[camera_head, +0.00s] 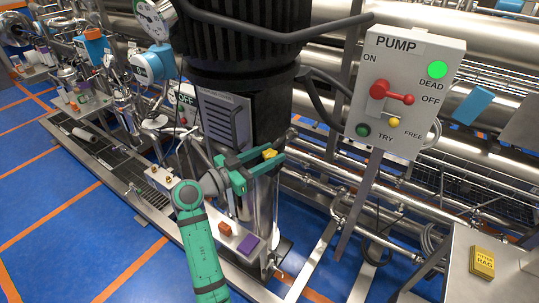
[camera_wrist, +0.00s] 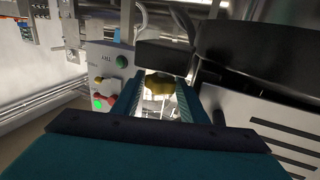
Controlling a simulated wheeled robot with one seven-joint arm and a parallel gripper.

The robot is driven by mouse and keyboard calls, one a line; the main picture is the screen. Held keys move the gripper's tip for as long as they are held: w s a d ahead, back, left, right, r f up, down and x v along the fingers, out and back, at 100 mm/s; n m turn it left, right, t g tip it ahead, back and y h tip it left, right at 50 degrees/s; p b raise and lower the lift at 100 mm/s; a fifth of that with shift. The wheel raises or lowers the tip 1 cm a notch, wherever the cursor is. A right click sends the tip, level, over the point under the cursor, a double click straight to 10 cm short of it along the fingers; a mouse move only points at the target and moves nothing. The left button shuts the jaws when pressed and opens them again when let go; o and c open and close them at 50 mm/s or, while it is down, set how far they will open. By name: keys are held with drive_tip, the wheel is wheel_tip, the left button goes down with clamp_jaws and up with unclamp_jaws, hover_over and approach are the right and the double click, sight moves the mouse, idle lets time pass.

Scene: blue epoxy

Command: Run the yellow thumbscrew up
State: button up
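The yellow thumbscrew (camera_head: 269,153) shows in the head view at the front of the dark pump column, near the tips of my gripper (camera_head: 274,153). In the wrist view, the thumbscrew (camera_wrist: 159,86) looks dull yellow and lies between the far ends of the two fingers of my gripper (camera_wrist: 160,93). The fingers are apart, with a narrow gap visible on each side of it. I see no clear contact. A dark bar partly hides its top in the wrist view.
A grey PUMP box (camera_head: 405,85) with a red switch handle stands right of the column. Pipes crowd behind; the blue floor at left is open.

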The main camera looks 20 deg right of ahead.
drive_tip(key=v, duration=1)
drive_tip(key=shift+s+a, duration=0.2)
drive_tip(key=shift+a, duration=0.15)
